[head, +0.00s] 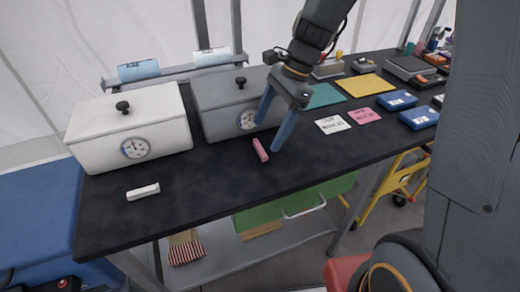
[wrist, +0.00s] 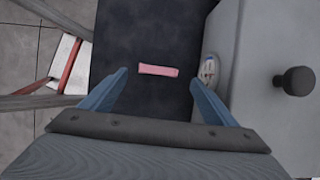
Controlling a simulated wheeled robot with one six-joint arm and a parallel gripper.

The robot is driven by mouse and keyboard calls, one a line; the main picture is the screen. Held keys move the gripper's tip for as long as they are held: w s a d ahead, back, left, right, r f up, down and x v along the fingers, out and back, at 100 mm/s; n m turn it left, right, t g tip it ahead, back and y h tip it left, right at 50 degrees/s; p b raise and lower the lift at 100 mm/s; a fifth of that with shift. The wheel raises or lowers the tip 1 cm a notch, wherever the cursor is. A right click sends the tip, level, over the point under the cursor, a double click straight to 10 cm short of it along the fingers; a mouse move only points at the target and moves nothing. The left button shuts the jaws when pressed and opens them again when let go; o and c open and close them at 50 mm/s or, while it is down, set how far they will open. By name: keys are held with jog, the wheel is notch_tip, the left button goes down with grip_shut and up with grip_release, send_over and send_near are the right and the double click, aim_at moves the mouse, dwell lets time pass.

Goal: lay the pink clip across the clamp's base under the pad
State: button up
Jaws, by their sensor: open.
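The pink clip (head: 261,150) is a small pink bar lying on the black table, in front of the grey lidded box. In the wrist view the pink clip (wrist: 158,70) lies crosswise, ahead of and between the two blue fingers. My gripper (head: 268,134) is open and empty above the table, with its blue fingers on either side of the clip's area and not touching it. It also shows in the wrist view (wrist: 160,84). I cannot make out the clamp, its base or its pad for certain in either view.
A white box (head: 92,135) and a grey box (head: 215,110), each with a dial, stand at the back left. A white bar (head: 143,191) lies near the front left. White and pink cards (head: 364,115) and blue cases (head: 418,119) lie to the right. The front middle is clear.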

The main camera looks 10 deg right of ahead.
aim_at(259, 148)
jog(key=p+x, duration=0.1)
jog(key=x, duration=0.4)
jog(key=shift+s, duration=0.15)
jog(key=shift+c, duration=0.4)
jog(key=c, duration=1.1)
jog(key=shift+r, duration=0.1)
